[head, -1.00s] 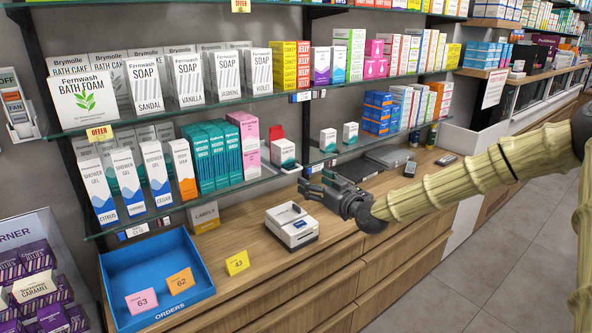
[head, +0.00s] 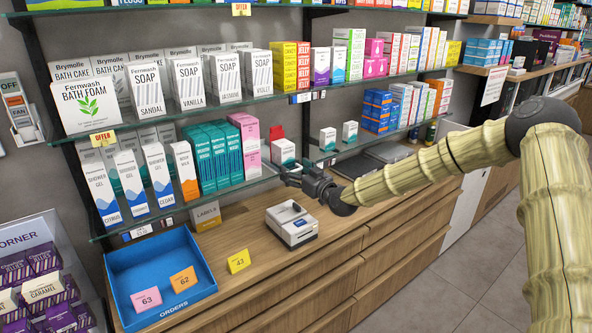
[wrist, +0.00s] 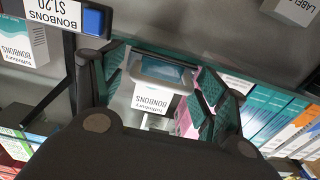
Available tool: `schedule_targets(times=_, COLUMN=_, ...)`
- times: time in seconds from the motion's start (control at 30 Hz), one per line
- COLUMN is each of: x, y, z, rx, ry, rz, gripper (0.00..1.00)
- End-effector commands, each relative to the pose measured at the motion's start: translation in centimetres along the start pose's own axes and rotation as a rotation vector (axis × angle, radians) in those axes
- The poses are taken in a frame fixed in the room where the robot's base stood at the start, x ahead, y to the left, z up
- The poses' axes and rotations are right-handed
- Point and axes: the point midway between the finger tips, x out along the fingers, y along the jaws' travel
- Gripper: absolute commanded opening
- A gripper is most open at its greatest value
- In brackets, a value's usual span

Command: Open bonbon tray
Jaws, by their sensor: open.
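Another bonbon box (wrist: 18,42) stands to one side, behind a BONBONS price label (wrist: 52,12).
The glass shelf (head: 185,205) runs close along my gripper. A white label printer (head: 292,226) stands on the wooden counter below. The counter's middle is mostly clear.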

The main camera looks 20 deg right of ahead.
Motion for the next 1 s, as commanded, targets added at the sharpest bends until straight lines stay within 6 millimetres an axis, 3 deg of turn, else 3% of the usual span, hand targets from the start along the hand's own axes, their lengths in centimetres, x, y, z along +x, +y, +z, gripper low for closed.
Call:
schedule_targets(times=0.27, x=0.05, y=-0.01, z=0.04, rx=0.000, ry=0.000, rz=0.000, gripper=0.71)
schedule_targets(times=0.67, x=0.04, y=0.05, z=0.03, rx=0.000, ry=0.000, rz=0.001, gripper=0.00)
schedule_targets(times=1.0, x=0.04, y=-0.04, z=0.08, rx=0.000, ry=0.000, rz=0.000, gripper=0.00)
